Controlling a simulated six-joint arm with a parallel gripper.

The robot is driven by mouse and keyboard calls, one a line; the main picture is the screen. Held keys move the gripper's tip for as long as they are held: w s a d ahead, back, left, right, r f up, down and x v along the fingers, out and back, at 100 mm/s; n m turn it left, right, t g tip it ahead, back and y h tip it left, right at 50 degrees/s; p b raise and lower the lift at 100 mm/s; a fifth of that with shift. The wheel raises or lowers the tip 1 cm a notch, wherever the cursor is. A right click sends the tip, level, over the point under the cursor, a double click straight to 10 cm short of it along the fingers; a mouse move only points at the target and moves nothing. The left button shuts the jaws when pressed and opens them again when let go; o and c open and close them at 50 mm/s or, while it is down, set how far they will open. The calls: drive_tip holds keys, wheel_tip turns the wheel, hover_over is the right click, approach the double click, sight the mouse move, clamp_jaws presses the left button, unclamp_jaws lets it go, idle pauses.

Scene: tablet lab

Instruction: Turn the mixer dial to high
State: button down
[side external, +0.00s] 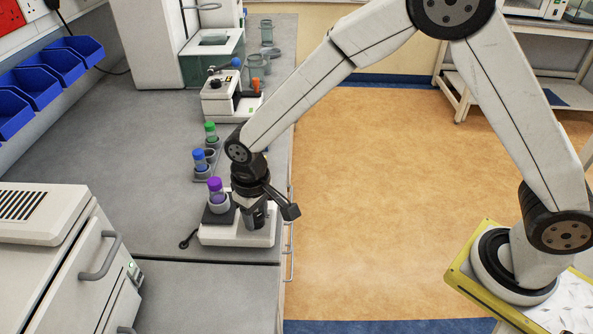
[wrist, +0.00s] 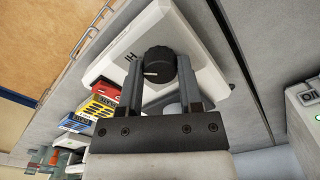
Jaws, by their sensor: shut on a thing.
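The mixer (side external: 240,235) is a low white box near the bench's right edge; it also shows in the wrist view (wrist: 135,55). Its black round dial (wrist: 159,64) has a white pointer line, which points left in the wrist view. The letters "HI" are printed on the white top left of the dial. My gripper (wrist: 158,75) is shut on the dial, one finger on each side. In the side view my gripper (side external: 256,215) is over the mixer and hides the dial. A purple-capped tube (side external: 216,188) stands in a holder on the mixer's dark plate.
Blue-capped (side external: 199,158) and green-capped (side external: 211,131) tubes stand in a rack behind the mixer. A white device with an orange part (side external: 230,100) is farther back. A white cabinet with a handle (side external: 95,260) is at left.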

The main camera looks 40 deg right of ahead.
sight(256, 217)
drive_tip(key=shift+c, duration=1.3)
unclamp_jaws()
drive_tip(key=shift+r, duration=0.1)
drive_tip(key=shift+r, duration=3.85)
drive_tip(key=s+d+f+m+t, duration=0.1)
drive_tip(key=s+d, duration=0.5)
drive_tip(key=d, duration=0.4)
drive_tip(key=s+d+f+m+t, duration=0.1)
drive_tip(key=s+d, duration=0.5)
drive_tip(key=d, duration=0.4)
drive_tip(key=shift+s+t, duration=0.3)
drive_tip(key=shift+s, duration=0.1)
